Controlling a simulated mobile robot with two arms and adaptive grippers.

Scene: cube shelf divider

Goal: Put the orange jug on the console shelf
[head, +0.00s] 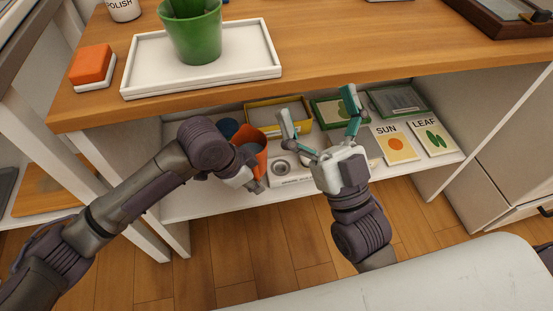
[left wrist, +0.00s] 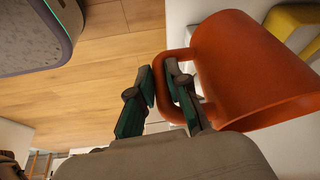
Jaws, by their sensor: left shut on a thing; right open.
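The orange jug (head: 254,148) is at the left part of the white console shelf (head: 196,205), under the wooden top. In the left wrist view the orange jug (left wrist: 258,65) lies at an angle across the picture, with its handle toward my gripper. My left gripper (left wrist: 160,90) is shut on the jug's handle. In the head view my left gripper (head: 254,180) partly hides the jug, and I cannot tell whether its base touches the shelf. My right gripper (head: 318,118) is open and empty, in front of the shelf's middle.
A green pot (head: 192,38) stands in a white tray (head: 140,83) on the wooden top (head: 330,50). White posts flank the shelf at left.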

